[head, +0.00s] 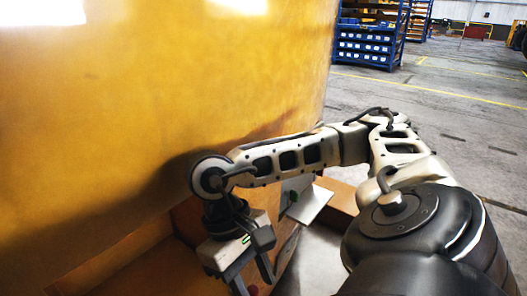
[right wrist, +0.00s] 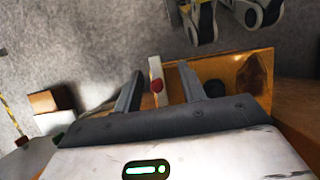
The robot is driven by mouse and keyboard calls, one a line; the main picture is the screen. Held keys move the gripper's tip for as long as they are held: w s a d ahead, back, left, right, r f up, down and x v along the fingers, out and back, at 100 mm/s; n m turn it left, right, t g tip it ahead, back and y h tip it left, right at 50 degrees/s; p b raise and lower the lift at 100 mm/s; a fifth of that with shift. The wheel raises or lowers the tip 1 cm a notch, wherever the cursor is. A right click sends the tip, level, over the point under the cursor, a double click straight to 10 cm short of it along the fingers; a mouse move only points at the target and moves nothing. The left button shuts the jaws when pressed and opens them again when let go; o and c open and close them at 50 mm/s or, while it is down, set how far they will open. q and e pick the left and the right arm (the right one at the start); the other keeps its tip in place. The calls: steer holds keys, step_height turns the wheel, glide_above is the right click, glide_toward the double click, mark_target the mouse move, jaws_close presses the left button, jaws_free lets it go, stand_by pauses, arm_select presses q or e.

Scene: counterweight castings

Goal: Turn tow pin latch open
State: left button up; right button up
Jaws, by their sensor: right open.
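My right gripper (right wrist: 160,68) is open in the right wrist view, with its two dark fingers spread. A pale narrow bar with a red knob (right wrist: 157,86), which looks like the latch handle, shows between the fingers. I cannot tell whether either finger touches it. A yellow plate (right wrist: 230,72) lies just right of the bar, with a dark round part (right wrist: 214,88) near the right finger. In the head view my right gripper (head: 254,284) points down beside the big yellow casting (head: 120,110), partly cut off by the lower edge. The latch is not clear there. My left gripper is not in view.
The yellow casting wall fills the left of the head view, close to my right arm. A light grey plate (head: 309,203) and a brown block (head: 338,194) sit near my forearm. Blue shelving (head: 372,40) stands far back; the floor (head: 455,120) at right is open.

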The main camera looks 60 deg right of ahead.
arm_select(q)
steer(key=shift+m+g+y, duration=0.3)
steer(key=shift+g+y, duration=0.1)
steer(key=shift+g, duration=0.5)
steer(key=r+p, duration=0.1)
steer(key=p, duration=0.3)
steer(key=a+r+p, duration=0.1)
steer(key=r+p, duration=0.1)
steer(key=p, duration=0.3)
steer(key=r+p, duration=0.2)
steer(key=p, duration=0.2)
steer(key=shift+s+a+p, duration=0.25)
steer(key=shift+p, duration=0.1)
arm_select(e)
steer(key=s+a+r, duration=0.7)
steer(key=a, duration=0.2)
steer(key=shift+s, duration=0.25)
